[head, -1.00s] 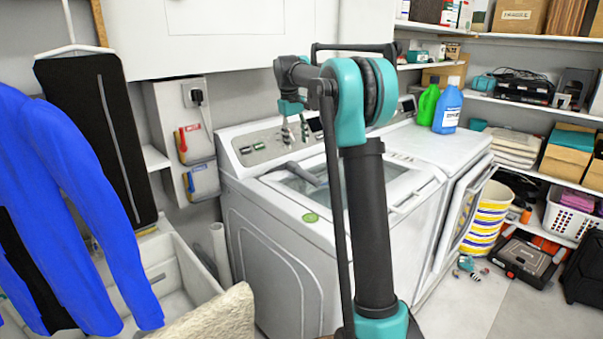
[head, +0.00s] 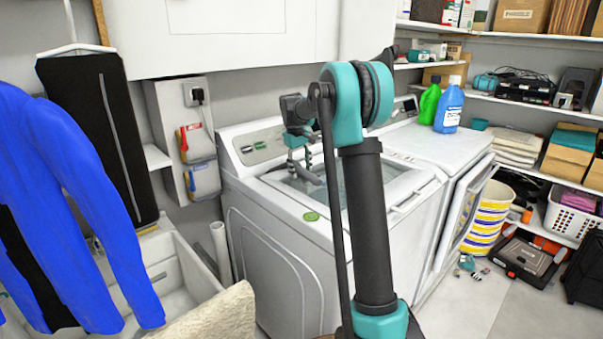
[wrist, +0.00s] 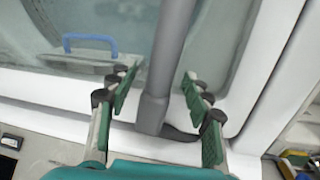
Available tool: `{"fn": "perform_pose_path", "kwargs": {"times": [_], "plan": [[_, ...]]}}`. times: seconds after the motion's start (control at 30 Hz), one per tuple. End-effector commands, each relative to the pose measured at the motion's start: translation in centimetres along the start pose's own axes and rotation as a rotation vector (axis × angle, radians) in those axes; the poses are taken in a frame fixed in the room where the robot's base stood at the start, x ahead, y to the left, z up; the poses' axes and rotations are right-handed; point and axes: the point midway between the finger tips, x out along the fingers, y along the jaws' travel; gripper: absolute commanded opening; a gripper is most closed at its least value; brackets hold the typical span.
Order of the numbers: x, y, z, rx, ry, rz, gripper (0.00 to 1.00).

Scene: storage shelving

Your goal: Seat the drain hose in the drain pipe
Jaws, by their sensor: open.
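The drain hose is a grey tube lying on the washer's top. In the wrist view the drain hose (wrist: 168,60) runs between the fingers of my gripper (wrist: 158,82), with a thicker collar near its lower end. The fingers are open, one on each side of it, with gaps showing. In the head view my gripper (head: 300,160) is low over the washer lid and hides most of the hose. A white upright pipe, which looks like the drain pipe (head: 220,252), stands left of the washer, beside the sink.
The white washer (head: 275,245) has a glass lid and a rear control panel. A utility sink (head: 185,270) and a hanging blue garment (head: 75,190) are at left. Bottles (head: 447,110) stand on the neighbouring machine.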

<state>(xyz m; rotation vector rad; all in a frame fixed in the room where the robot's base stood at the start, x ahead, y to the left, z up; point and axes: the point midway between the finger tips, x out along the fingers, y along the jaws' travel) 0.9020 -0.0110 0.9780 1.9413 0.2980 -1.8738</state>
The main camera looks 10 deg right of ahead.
Motion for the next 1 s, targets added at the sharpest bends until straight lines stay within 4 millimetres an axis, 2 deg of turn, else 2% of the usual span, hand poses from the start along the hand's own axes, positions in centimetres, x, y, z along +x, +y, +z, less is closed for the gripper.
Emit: {"fn": "perform_pose_path", "kwargs": {"times": [0.2,0.6,1.0], "plan": [[0.05,0.00,0.00,0.000,0.000,0.000,0.49],[0.02,0.00,0.00,0.000,0.000,0.000,0.00],[-0.47,0.07,-0.01,0.000,0.000,0.000,0.00]]}}
